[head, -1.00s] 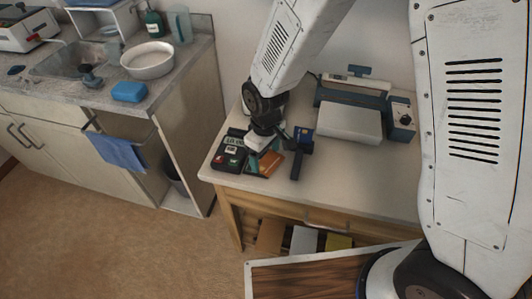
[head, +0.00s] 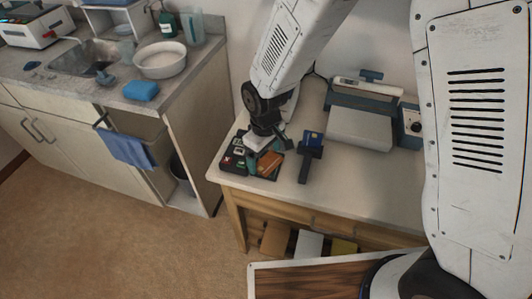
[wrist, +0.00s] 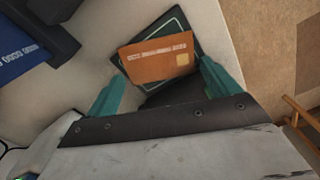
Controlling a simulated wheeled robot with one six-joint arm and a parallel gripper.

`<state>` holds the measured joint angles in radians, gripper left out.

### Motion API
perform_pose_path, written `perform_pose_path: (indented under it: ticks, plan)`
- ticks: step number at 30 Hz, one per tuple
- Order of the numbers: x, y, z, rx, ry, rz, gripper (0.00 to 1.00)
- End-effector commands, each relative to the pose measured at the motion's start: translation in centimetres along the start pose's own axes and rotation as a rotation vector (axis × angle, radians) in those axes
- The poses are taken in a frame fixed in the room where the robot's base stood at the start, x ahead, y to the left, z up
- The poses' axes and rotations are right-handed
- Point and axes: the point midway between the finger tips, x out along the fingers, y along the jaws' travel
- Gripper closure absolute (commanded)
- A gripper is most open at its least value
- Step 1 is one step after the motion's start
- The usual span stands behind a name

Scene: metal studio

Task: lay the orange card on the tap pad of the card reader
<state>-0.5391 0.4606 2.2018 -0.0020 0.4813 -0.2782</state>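The orange card (wrist: 158,58) lies over the card reader's dark, green-outlined tap pad (wrist: 182,22), turned at an angle to the outline. Its gold chip faces up. In the head view the card (head: 270,162) shows at the right part of the reader (head: 233,160), beside its keys. My gripper (wrist: 162,70) is low over the pad, its teal fingers on either side of the card with narrow gaps to the card's edges. It looks open. Whether the card lies fully flat is hard to tell. My gripper (head: 260,155) partly hides the reader in the head view.
A black stand (head: 310,160) with a blue card (head: 312,138) is close to the right of the reader. A grey-blue machine (head: 362,125) stands further right. The table's front (head: 330,195) is clear. A sink counter (head: 125,90) is at left.

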Motion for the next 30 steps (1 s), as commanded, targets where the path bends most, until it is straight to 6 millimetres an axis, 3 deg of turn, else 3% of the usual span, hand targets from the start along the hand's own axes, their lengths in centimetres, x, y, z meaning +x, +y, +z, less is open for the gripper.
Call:
perform_pose_path:
  ticks: [11, 24, 30]
  plan:
    - [-0.4, -0.2, -0.3, 0.001, 0.007, 0.0, 0.0]
    - [-6.9, 0.3, 0.0, 0.005, 0.008, 0.0, 0.0]
    - [-7.9, 0.3, 0.1, 0.004, 0.003, -0.001, 0.0]
